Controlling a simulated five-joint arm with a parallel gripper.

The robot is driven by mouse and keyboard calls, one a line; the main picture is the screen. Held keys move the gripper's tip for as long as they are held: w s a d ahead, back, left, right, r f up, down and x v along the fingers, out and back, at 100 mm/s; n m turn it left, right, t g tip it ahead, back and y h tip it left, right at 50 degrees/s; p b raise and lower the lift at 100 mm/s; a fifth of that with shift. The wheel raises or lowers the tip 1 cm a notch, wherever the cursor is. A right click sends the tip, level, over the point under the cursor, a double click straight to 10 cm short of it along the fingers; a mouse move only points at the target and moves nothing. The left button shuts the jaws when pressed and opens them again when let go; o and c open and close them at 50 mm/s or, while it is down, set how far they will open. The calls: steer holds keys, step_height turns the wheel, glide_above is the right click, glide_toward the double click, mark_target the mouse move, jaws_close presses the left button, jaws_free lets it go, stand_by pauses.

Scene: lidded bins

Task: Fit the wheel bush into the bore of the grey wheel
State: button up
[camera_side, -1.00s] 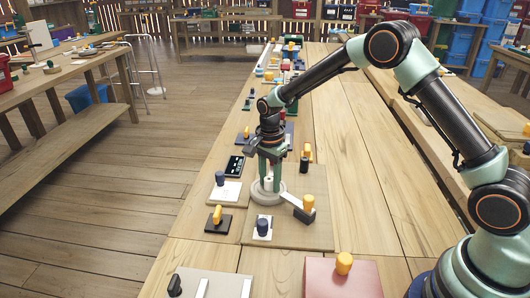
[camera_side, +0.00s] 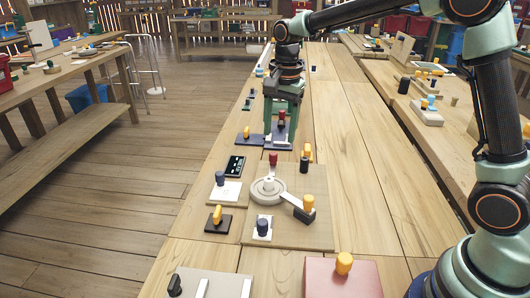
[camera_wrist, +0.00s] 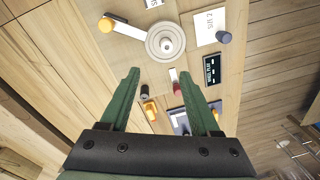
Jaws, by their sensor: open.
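The grey wheel (camera_side: 255,193) lies flat on a tan board (camera_side: 315,230). It also shows near the top of the wrist view (camera_wrist: 152,48). A short pale grey cylinder, which looks like the wheel bush (camera_side: 268,183), stands upright at the wheel's centre. From above it sits in the middle of the hub (camera_wrist: 166,44). I cannot tell how deep it sits in the bore. My gripper (camera_side: 281,141) is open and empty, raised behind the wheel and clear of it.
An arm with an orange knob (camera_side: 309,202) meets the wheel's right side. A red knob (camera_side: 273,158) stands just behind the wheel. A black display panel (camera_side: 235,166) and a white plate with a dark knob (camera_side: 226,190) lie left. Bare tabletop (camera_side: 370,180) is to the right.

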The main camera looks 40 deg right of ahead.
steer(key=s+d+r+n+t, duration=0.1)
steer(key=s+r+n+t, duration=0.1)
steer(key=s+n, duration=0.4)
steer(key=s+d+r+n+t, duration=0.2)
steer(key=s+n, duration=0.5)
steer(key=s, duration=0.5)
steer(key=shift+r+t, duration=0.3)
steer(key=shift+r, duration=0.05)
